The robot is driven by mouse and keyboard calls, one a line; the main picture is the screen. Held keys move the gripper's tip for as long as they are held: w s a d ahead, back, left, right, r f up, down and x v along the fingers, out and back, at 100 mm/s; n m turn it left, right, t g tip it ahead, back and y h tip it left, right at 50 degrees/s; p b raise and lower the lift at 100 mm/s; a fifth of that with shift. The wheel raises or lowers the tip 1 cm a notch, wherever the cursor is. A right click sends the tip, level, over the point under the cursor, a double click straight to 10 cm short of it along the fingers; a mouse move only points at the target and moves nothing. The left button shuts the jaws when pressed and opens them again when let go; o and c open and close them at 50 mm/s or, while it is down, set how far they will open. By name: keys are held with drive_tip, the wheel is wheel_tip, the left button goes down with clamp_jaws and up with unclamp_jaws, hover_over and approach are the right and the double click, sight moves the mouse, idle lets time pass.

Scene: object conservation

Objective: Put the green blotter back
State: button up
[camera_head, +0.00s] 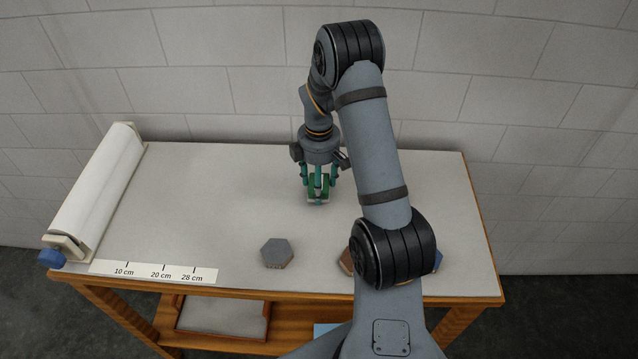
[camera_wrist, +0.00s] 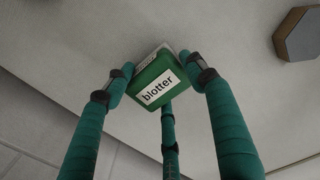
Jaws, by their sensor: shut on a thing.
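The green blotter (camera_wrist: 156,88) carries a white label reading "blotter" in the wrist view. My gripper (camera_wrist: 160,85) has teal fingers, closed around the blotter from its sides, with a third finger below it in the picture. In the head view my gripper (camera_head: 318,190) is at the back middle of the table, fingers pointing down. The green blotter (camera_head: 318,187) shows between the fingers there. I cannot tell whether its underside touches the table top.
The grey table (camera_head: 220,200) is mostly clear. A grey hexagonal block (camera_head: 277,252) lies at the front middle, also in the wrist view (camera_wrist: 299,36). A paper roll (camera_head: 97,185) lines the left edge, near a ruler strip (camera_head: 150,272). A brown object (camera_head: 346,262) is partly hidden by my arm.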

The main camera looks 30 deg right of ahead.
drive_tip(key=shift+f, duration=0.6)
drive_tip(key=shift+f, duration=0.25)
drive_tip(key=o, duration=1)
drive_tip(key=shift+r, duration=0.1)
wheel_tip(320, 180, up, 12)
drive_tip(key=shift+r+b, duration=0.15)
drive_tip(key=shift+b, duration=1)
